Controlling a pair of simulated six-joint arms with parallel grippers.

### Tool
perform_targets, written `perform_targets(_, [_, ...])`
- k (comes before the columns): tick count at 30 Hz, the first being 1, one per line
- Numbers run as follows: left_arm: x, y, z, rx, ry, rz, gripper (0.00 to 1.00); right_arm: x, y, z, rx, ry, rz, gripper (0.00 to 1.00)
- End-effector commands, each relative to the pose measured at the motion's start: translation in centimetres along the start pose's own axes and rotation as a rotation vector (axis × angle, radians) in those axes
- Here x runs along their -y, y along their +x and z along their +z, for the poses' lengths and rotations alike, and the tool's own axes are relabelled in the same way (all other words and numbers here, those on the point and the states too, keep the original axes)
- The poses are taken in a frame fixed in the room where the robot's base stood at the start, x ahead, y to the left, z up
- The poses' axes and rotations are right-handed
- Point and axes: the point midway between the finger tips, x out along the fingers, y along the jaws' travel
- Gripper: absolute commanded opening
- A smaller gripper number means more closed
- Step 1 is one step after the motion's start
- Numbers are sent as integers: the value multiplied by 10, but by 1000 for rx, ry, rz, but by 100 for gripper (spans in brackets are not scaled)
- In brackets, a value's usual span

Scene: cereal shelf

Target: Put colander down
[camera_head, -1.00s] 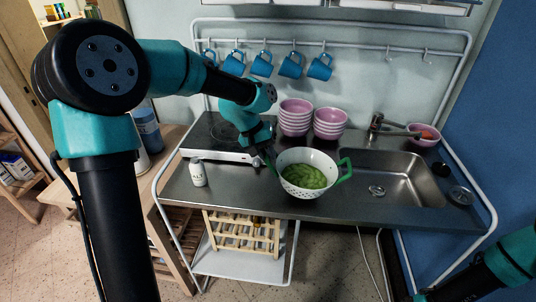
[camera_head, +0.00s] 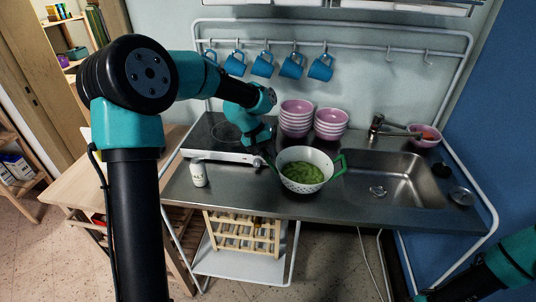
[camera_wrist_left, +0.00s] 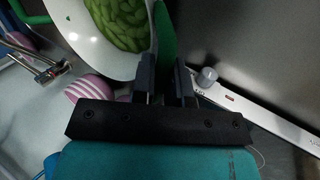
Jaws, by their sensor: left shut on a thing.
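The white colander (camera_head: 303,181) with green handles and green contents (camera_head: 303,172) is at the front middle of the steel counter, left of the sink. It looks upright; whether its base touches the counter is hard to tell. My left gripper (camera_head: 268,160) is at its left side, shut on the green handle. In the left wrist view the fingers (camera_wrist_left: 165,85) close around the green handle (camera_wrist_left: 165,35), with the colander's white bowl (camera_wrist_left: 85,40) beside them. My right arm (camera_head: 490,270) shows at the lower right, but its gripper is out of view.
Two stacks of pink bowls (camera_head: 297,115) stand behind the colander. A white salt shaker (camera_head: 198,174) stands at the front left, near the stove (camera_head: 207,135). The sink (camera_head: 400,175) is to the right. Blue mugs (camera_head: 292,66) hang on the rail. Bare counter lies left of the colander.

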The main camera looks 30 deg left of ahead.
Motion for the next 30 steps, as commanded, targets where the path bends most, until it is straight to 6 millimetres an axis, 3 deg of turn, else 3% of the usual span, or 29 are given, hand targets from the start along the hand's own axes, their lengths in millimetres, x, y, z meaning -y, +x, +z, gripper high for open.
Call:
perform_targets(8, [2, 6, 1, 4, 0, -1, 0, 0, 0, 0, 0, 0, 0, 43])
perform_targets(9, [3, 6, 1, 6, 0, -2, 17, 0, 0, 0, 0, 0, 0, 43])
perform_targets(16, [2, 6, 1, 4, 0, -2, 39, 0, 0, 0, 0, 0, 0, 43])
perform_targets(25, [2, 4, 1, 3, 0, -1, 40, 0, 0, 0, 0, 0, 0, 43])
perform_targets(30, [2, -8, 0, 0, 0, 0, 40, 0, 0, 0, 0, 0, 0, 43])
